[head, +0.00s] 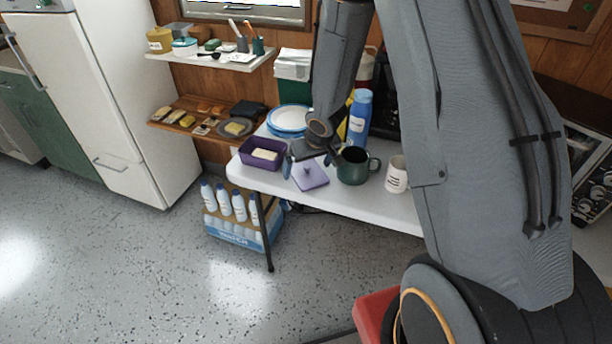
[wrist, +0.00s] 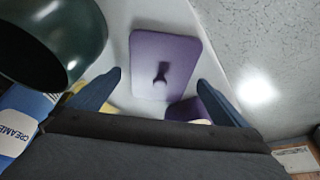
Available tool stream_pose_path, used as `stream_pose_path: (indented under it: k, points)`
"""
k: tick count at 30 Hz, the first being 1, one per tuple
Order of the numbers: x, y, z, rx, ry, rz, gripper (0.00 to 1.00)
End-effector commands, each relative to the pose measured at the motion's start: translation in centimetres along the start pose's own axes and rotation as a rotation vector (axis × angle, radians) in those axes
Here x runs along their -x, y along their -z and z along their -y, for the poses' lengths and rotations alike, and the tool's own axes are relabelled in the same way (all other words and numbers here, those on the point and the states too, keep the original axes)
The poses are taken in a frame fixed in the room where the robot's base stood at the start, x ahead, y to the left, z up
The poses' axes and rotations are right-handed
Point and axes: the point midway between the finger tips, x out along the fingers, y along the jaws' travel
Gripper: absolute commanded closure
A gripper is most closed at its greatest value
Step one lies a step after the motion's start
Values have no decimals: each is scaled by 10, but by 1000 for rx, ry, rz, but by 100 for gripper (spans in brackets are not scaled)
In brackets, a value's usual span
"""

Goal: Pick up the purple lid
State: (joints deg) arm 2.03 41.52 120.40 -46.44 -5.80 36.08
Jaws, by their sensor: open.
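The purple lid (head: 310,177) lies flat on the white table, near its front edge, with a small knob in its middle. It also shows in the wrist view (wrist: 148,82), ahead of my fingertips. My gripper (head: 310,165) is open and empty, pointing down above the table close to the lid. In the wrist view its two blue fingers (wrist: 160,85) stand apart with the lid between and beyond them. The purple tub (head: 263,153) stands just left of the lid, with a pale block inside; only a corner of it shows in the wrist view.
A dark green mug (head: 353,166) stands close to the right of the lid, and a white mug (head: 397,175) further right. A blue bottle (head: 360,118) and stacked plates (head: 288,121) stand behind. The table's front edge (head: 330,205) is close to the lid.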

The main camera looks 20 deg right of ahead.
Motion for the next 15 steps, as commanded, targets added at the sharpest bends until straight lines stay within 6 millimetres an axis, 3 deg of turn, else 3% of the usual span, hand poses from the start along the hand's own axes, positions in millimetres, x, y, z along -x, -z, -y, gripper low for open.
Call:
stream_pose_path:
  k: [4,12,15]
  points:
    - [1,0,0,0,0,-1,2]
    - [1,0,0,0,0,-1,46]
    - [2,0,0,0,0,-1,46]
